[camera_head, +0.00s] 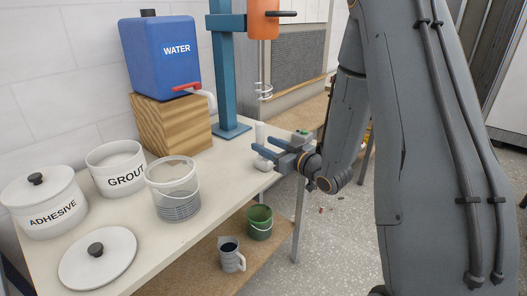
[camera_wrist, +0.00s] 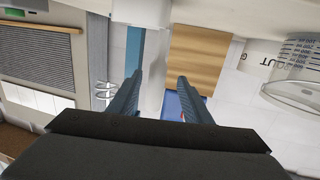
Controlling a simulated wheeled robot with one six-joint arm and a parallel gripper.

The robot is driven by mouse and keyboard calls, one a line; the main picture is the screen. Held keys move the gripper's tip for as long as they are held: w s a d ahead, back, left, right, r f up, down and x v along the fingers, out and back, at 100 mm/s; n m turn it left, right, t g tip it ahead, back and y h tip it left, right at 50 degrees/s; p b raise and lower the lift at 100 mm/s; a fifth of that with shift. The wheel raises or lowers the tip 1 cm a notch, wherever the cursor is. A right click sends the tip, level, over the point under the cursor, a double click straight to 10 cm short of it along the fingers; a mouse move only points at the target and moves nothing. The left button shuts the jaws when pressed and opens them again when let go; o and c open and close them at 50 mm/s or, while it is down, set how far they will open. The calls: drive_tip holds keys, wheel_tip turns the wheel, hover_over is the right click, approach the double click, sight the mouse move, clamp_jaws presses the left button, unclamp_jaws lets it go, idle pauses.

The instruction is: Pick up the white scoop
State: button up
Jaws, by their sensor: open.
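The white scoop (camera_head: 261,163) stands at the right edge of the table, beside the blue post. Its pale handle points upward and its wider part is at the bottom, partly hidden by my fingers. My gripper (camera_head: 262,146) is open at the height of the handle, with its fingers level and pointing left. In the wrist view, which appears upside down, the white handle (camera_wrist: 155,60) lies between the two finger lines (camera_wrist: 160,76). I cannot tell whether the fingers touch it.
The table (camera_head: 215,165) also holds a clear bucket (camera_head: 172,180), a GROUT tub (camera_head: 118,172), an ADHESIVE tub (camera_head: 42,205) and a loose lid (camera_head: 97,262). A blue WATER tank (camera_head: 160,55) sits on a wooden block (camera_head: 172,125). The blue post (camera_head: 227,75) rises close behind my gripper.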

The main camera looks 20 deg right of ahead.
drive_tip(key=shift+w+a+r+y, duration=0.15)
drive_tip(key=shift+w+r+y, duration=0.15)
drive_tip(key=shift+r+y, duration=0.1)
drive_tip(key=shift+w+a, duration=0.15)
drive_tip(key=shift+w, duration=0.2)
drive_tip(key=p+x, duration=0.2)
drive_tip(key=x, duration=0.4)
drive_tip(key=shift+w+f, duration=0.35)
drive_tip(key=shift+w, duration=0.05)
clamp_jaws()
